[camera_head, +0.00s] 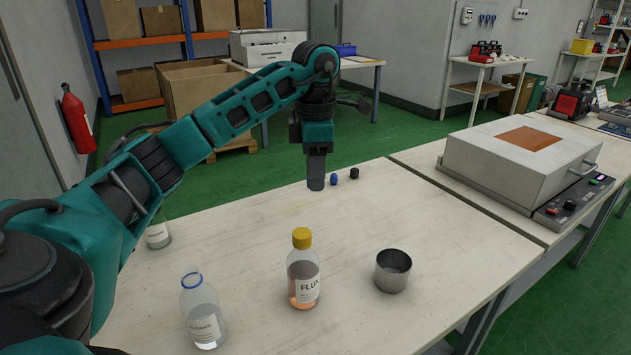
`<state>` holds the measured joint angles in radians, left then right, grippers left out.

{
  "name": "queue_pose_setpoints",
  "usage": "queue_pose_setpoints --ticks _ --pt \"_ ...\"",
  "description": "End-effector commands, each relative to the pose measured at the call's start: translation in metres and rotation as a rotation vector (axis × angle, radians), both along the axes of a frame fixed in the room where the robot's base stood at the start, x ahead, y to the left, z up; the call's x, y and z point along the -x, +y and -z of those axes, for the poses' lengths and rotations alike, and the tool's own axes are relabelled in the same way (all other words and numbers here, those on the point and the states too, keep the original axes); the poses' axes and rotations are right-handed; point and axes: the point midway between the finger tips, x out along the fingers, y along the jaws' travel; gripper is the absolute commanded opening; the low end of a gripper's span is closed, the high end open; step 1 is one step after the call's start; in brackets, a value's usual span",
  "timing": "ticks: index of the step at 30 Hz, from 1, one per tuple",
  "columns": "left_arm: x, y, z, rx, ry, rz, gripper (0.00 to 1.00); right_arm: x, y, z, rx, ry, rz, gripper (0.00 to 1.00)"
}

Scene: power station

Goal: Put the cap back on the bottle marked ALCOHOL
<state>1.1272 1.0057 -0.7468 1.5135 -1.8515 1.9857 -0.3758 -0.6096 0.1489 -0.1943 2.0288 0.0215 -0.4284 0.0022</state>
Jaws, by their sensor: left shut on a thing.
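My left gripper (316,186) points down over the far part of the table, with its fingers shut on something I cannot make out. A small blue cap-like piece (334,180) and a small black piece (354,173) lie just right of the fingertips. An uncapped clear bottle (204,315) with a blue neck ring stands at the front left; its label is too blurred to read surely. Another clear bottle (158,236) stands farther left, its top hidden behind my left arm. My right gripper is out of view.
A yellow-capped bottle marked FLUX (303,270) stands at the front middle of the pale table (440,240). An open metal cup (393,271) is right of it. A grey box-shaped device (520,160) sits on the right table. The table's right half is mostly clear.

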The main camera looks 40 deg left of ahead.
Motion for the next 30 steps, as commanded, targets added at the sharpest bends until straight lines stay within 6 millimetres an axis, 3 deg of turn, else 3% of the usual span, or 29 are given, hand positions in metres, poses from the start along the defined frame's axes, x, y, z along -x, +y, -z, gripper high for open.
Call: queue_pose_setpoints --ticks 17,23,30 --pt "-0.001 -0.007 0.001 -0.003 -0.001 0.069 0.00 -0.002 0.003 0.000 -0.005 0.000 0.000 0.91" --pt "-0.002 -0.038 0.016 -0.018 0.000 0.417 0.00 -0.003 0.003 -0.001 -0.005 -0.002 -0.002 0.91" --pt "0.003 -0.090 0.041 -0.031 0.006 0.997 0.00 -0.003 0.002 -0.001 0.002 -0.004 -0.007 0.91"
